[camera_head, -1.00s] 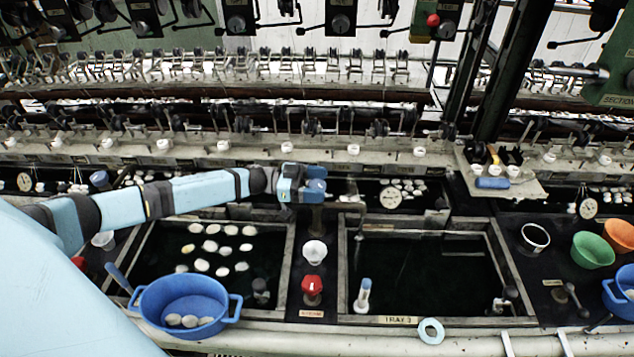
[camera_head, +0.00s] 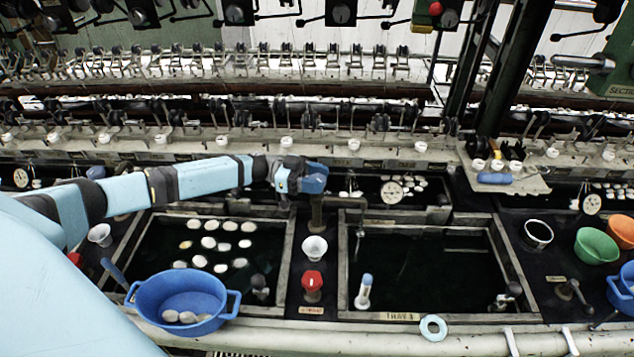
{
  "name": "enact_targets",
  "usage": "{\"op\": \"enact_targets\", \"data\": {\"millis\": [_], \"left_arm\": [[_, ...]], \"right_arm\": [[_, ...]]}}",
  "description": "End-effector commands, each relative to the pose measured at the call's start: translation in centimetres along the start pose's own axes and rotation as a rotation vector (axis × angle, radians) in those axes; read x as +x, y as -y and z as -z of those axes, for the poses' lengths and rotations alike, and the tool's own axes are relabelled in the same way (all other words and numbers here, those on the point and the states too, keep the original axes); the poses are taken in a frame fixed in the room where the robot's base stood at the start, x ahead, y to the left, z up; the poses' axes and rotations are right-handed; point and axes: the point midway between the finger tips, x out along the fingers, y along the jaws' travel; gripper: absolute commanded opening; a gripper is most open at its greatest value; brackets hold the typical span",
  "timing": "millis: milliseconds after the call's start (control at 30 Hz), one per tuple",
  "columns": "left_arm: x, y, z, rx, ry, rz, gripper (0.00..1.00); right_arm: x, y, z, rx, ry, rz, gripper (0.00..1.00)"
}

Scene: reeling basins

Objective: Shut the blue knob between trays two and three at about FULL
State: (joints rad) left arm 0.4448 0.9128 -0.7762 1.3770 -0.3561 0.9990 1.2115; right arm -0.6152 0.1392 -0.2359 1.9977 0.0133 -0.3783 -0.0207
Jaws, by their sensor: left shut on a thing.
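The blue knob (camera_head: 317,171) stands on a brownish post (camera_head: 317,208) at the back of the dark strip between two sunken trays. My left gripper (camera_head: 303,179) reaches in from the left and is shut on the knob, covering part of it. The right-hand tray (camera_head: 345,293) is labelled TRAY 3 and holds dark water. The left-hand tray (camera_head: 291,250) has several pale cocoons floating in dark water. Any scale marks by the knob are too small or hidden to read. My right gripper is out of view.
In front of the knob on the same strip are a white knob (camera_head: 314,247) and a red knob (camera_head: 312,283). A blue basin (camera_head: 183,297) with cocoons stands front left. Green (camera_head: 594,246) and orange (camera_head: 620,231) bowls stand at right. The reeling machine rises behind.

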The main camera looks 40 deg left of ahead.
Motion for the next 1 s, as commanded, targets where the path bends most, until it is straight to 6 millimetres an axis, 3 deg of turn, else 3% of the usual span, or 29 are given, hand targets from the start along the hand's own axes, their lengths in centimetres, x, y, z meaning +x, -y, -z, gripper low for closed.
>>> {"op": "enact_targets", "data": {"millis": [300,600,1000], "left_arm": [[0.0,0.2,-0.4,0.004,0.000,-0.262,0.24],[0.0,0.1,-0.3,0.002,-0.001,-0.460,0.24],[0.0,0.1,0.0,0.000,0.000,-0.565,0.24]], "right_arm": [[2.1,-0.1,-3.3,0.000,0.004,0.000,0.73],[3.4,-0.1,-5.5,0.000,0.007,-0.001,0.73],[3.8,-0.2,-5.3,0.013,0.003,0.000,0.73]]}}
